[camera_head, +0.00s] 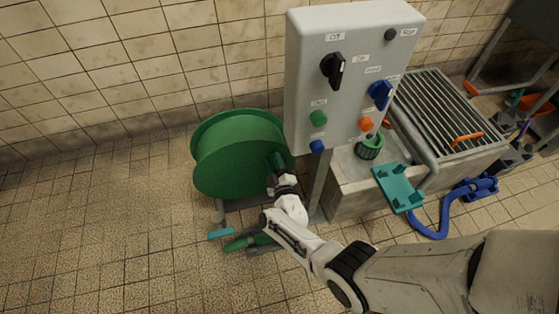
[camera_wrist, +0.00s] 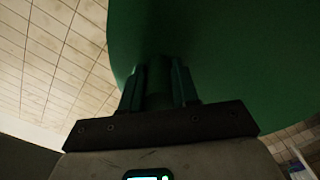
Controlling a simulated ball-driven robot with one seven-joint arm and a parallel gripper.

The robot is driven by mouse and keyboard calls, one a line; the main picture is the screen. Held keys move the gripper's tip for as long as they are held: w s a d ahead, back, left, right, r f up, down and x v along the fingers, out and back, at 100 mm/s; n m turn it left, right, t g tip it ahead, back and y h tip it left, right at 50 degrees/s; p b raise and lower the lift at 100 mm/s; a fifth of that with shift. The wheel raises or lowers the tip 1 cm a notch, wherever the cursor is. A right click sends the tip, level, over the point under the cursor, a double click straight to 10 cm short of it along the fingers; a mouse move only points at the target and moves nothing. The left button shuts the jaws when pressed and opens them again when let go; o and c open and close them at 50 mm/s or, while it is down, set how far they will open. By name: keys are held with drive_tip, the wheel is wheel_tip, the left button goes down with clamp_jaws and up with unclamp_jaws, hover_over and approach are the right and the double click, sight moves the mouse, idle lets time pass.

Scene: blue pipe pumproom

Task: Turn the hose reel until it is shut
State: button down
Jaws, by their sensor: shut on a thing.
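The green hose reel (camera_head: 228,158) stands on the tiled floor against the wall, left of the grey control box, in the head view. Its flat green side (camera_wrist: 215,50) fills much of the upper wrist view. My gripper (camera_head: 278,168) is at the right side of the reel. Its fingers (camera_wrist: 158,88) are shut on a green crank handle (camera_wrist: 159,80) that sticks out from the reel's side. The handle is mostly hidden between the fingers, and my arm covers the floor to the lower right of the reel.
The grey control box (camera_head: 345,60) with knobs and buttons stands close right of my gripper on a post. Behind it is a basin with a metal grate (camera_head: 440,108). A teal tray (camera_head: 398,187) and blue hose (camera_head: 440,220) lie to the right. The left floor is clear.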

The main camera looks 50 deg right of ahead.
drive_tip(key=w+a+r+n+p, duration=0.1)
drive_tip(key=n, duration=0.1)
drive_tip(key=w+a+r+n+p, duration=0.1)
drive_tip(key=a+n, duration=0.1)
drive_tip(key=w+a+r+n+p, duration=0.1)
drive_tip(key=a+r+n, duration=0.1)
drive_tip(key=shift+w, duration=0.1)
drive_tip(key=shift+w+a+r+n, duration=0.15)
drive_tip(key=shift+w+a+n, duration=0.25)
drive_tip(key=shift+a+n, duration=0.25)
drive_tip(key=shift+w+a+r+n, duration=0.15)
drive_tip(key=shift+w+a+n, duration=0.3)
drive_tip(key=shift+n, duration=0.4)
drive_tip(key=c, duration=0.8)
unclamp_jaws()
drive_tip(key=shift+c, duration=0.2)
drive_tip(key=p, duration=0.5)
approach(246, 153)
drive_tip(key=v, duration=0.4)
drive_tip(key=shift+s+a, duration=0.1)
